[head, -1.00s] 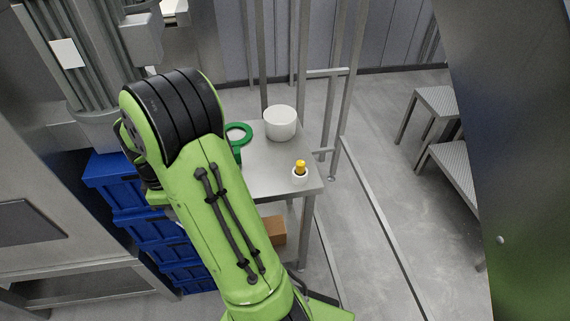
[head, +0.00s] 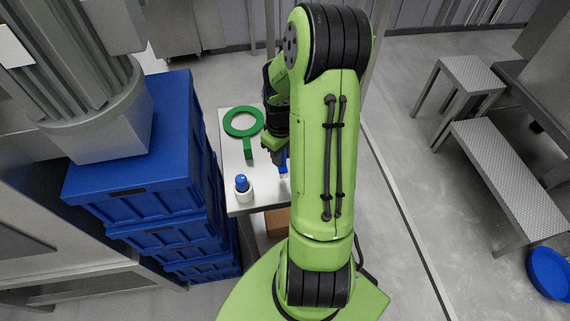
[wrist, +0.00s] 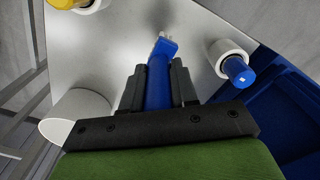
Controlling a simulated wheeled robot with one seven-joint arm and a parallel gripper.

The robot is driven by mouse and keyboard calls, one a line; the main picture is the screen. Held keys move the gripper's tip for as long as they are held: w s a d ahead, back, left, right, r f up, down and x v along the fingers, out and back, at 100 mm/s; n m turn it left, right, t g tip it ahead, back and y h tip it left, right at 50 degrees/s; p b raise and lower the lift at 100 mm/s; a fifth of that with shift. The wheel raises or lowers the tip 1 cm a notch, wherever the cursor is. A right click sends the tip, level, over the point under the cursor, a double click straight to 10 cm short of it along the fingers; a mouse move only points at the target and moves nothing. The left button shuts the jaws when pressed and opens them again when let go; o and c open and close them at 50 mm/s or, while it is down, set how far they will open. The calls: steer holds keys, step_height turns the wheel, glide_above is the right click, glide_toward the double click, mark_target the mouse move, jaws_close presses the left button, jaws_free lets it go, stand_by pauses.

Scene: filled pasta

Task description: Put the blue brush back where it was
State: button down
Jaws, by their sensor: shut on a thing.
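The blue brush (wrist: 161,52) is between the two dark fingers of my gripper (wrist: 158,84) in the wrist view, its pale tip pointing away from the palm over the grey table (wrist: 200,20). In the head view my gripper (head: 278,148) is over the table, partly behind my arm, and a bit of the blue brush (head: 284,161) shows below it. I cannot tell whether the brush touches the table.
A white cup (head: 244,196) with a blue-topped item (head: 241,181) stands at the table's near left corner. A green ring with a handle (head: 243,122) lies behind it. The wrist view shows a white bowl (wrist: 75,115) and a yellow item (wrist: 62,4). Blue crates (head: 150,180) stand left.

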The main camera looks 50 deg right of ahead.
mark_target(283, 170)
step_height(283, 170, down, 4)
steer(key=shift+w+d+f, duration=0.1)
steer(key=shift+f, duration=0.05)
steer(key=shift+f+b, duration=0.2)
steer(key=shift+b, duration=0.2)
steer(key=c, duration=0.9)
jaws_free()
steer(key=shift+o, duration=0.2)
steer(key=shift+r, duration=0.1)
